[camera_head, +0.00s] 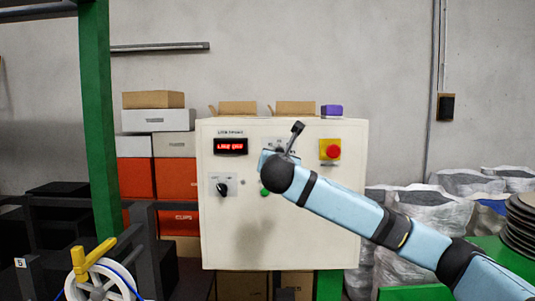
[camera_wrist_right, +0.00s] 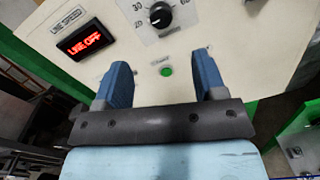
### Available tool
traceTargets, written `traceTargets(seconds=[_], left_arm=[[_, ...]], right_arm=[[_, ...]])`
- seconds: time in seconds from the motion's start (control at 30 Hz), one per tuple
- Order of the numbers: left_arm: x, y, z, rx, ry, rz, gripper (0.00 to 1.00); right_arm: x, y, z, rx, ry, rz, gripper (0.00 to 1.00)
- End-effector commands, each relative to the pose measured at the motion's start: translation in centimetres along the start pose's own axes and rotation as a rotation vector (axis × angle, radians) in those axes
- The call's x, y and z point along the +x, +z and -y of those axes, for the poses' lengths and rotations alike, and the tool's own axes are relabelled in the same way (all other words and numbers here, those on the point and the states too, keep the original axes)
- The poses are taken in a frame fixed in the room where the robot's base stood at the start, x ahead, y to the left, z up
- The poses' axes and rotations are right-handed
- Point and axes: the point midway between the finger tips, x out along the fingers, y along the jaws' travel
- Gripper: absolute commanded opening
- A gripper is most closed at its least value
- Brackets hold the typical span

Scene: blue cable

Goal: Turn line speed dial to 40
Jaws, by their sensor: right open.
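The line speed dial (camera_wrist_right: 160,15) is a black knob on a pale plate, with 20, 30 and 60 legible around it in the right wrist view. I cannot clearly read where it points. In the head view its plate is mostly hidden behind my right wrist. My right gripper (camera_wrist_right: 162,78) has its two blue fingers spread with nothing between them; it faces the panel below the dial. It also shows in the head view (camera_head: 268,158). The red display (camera_wrist_right: 85,40) left of the dial reads LINE OFF; it also shows in the head view (camera_head: 230,147). My left gripper is not in view.
The cream control panel (camera_head: 225,235) also carries a black rotary switch (camera_head: 222,188), a green button (camera_head: 264,192) and a red emergency button (camera_head: 333,151) on yellow. A green post (camera_head: 97,120) stands left. Boxes and sacks surround the panel.

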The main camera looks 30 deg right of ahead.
Motion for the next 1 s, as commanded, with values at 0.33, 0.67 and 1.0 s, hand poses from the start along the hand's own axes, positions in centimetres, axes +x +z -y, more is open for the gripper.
traceTargets(seconds=[0.33, 0.67, 1.0], left_arm=[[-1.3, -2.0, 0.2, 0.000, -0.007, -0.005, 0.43], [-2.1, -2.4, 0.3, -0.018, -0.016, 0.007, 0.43], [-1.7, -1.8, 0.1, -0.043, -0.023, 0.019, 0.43]], right_arm=[[6.9, 0.3, -0.2, 0.002, 0.000, -0.002, 0.64], [12.0, 0.1, -0.2, 0.003, 0.002, -0.001, 0.64], [12.9, -0.1, -0.1, 0.004, 0.004, -0.001, 0.64]])
